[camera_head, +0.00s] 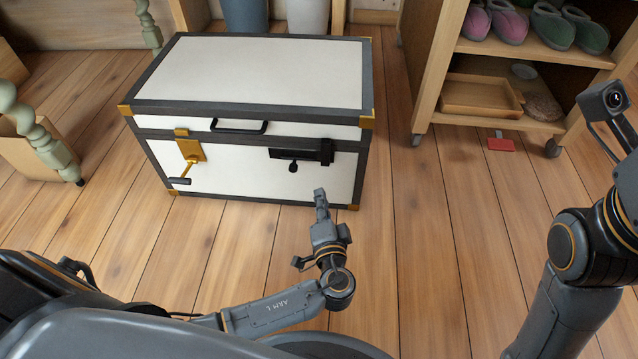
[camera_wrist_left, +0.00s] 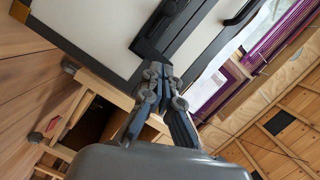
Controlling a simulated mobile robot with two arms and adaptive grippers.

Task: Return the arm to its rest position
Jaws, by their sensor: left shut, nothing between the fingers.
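My left gripper (camera_head: 320,198) is shut and empty. It is in front of the white chest (camera_head: 255,75), a little short of its front face in the head view, with bare floor under the forearm. In the left wrist view its fingers (camera_wrist_left: 165,75) are together, with the chest (camera_wrist_left: 103,28) behind them. The chest has dark edging, brass corners and a shut lid. A brass latch (camera_head: 190,150) with a dark handle is at its front left, and a dark lock plate (camera_head: 300,155) is at its front right. My right arm shows at the right edge; its gripper is out of view.
A wooden shelf unit on casters (camera_head: 440,75) holds slippers and a wooden tray (camera_head: 480,96) at the right. A red tag-like thing (camera_head: 501,144) is by its base. Turned green legs (camera_head: 40,140) stand at the left. The plank floor (camera_head: 430,230) between chest and right arm is clear.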

